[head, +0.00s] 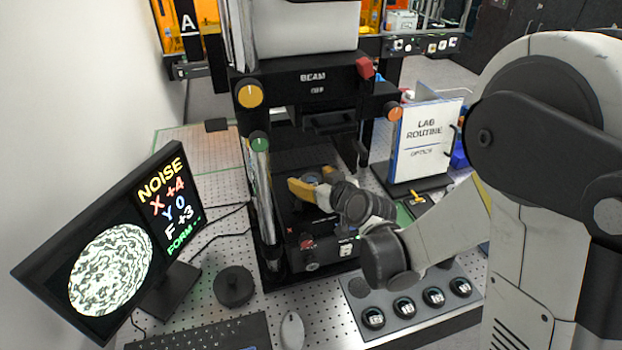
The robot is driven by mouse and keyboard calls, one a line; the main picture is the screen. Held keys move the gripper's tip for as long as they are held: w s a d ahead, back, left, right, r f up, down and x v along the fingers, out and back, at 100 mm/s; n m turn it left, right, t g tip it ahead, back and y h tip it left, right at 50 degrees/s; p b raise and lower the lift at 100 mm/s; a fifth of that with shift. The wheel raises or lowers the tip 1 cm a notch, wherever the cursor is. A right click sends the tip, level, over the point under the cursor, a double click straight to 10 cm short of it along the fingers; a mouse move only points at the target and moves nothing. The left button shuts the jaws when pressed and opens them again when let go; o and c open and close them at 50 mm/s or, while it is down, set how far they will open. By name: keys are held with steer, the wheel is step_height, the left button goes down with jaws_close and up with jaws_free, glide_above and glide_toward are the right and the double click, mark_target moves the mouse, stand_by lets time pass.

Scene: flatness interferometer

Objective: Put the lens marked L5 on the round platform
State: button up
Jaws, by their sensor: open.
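My gripper (312,183) has yellow fingers and is open, low inside the black interferometer frame (264,190). A small bluish-grey round thing (312,177) shows between the fingers; I cannot tell whether it is a lens or part of the round platform, which the gripper largely hides. A grey tray (385,335) at the front right holds several dark round lenses, such as the leftmost front one (374,318) and the rightmost one (460,287). Their labels are too small to read, so I cannot pick out L5. My arm covers the tray's back part.
A monitor (108,255) reading NOISE stands at the left. A LAB ROUTINE sign (427,139) stands right of the frame. Its posts flank my gripper closely.

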steer(key=shift+r, duration=0.25)
steer(key=s+d+r+m+g+h, duration=0.1)
steer(key=s+d+r+h, duration=0.1)
steer(key=s+d, duration=0.4)
steer(key=s+d+r+m+g+h+p, duration=0.1)
steer(key=s+d, duration=0.5)
steer(key=s, duration=0.6)
steer(key=s+d+r+m+g+h, duration=0.3)
steer(key=s+d, duration=0.3)
steer(key=s, duration=0.3)
steer(key=shift+s+d+r, duration=0.15)
steer(key=shift+r, duration=0.55)
